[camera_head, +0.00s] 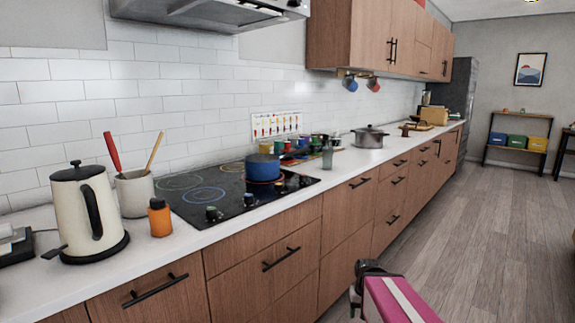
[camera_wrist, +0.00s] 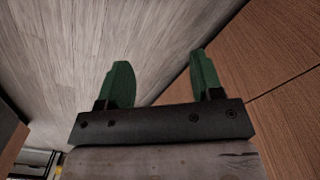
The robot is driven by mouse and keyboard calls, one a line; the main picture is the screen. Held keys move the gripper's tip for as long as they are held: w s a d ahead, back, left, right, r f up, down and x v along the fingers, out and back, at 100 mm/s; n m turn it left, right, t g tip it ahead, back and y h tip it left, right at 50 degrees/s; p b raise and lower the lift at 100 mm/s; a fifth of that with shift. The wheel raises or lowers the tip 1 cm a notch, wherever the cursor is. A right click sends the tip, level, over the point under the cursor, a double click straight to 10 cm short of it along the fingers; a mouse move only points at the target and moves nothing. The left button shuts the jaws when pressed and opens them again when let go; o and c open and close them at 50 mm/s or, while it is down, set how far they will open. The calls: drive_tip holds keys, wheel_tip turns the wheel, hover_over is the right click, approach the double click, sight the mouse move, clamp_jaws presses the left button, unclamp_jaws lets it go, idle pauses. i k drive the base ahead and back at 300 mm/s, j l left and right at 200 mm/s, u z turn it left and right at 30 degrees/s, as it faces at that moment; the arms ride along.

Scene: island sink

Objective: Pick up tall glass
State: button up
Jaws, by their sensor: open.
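A narrow, upright, greyish glass-like thing (camera_head: 327,156) stands on the white counter just right of the black cooktop in the head view. It is small there, and it looks like the tall glass. My gripper (camera_wrist: 158,60) shows in the wrist view with its two green fingers apart and nothing between them. Behind the fingers are the wooden floor and brown cabinet fronts. The gripper is away from the glass; the glass does not show in the wrist view. In the head view a pink part of my arm shows in front of the cabinets, below counter height.
A blue pot (camera_head: 262,168) sits on the cooktop (camera_head: 195,193). A steel pot (camera_head: 369,137) stands farther along the counter. A cream kettle (camera_head: 88,215), a utensil crock (camera_head: 134,194) and an orange bottle (camera_head: 159,219) stand at the left. The floor (camera_head: 480,240) at the right is clear.

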sight(327, 149)
drive_tip(key=i+l, duration=0.2)
drive_tip(key=l, duration=0.15)
drive_tip(key=i+l, duration=0.35)
drive_tip(key=l, duration=0.3)
drive_tip(key=i+l, duration=0.2)
drive_tip(key=l+u, duration=0.05)
drive_tip(key=l, duration=0.05)
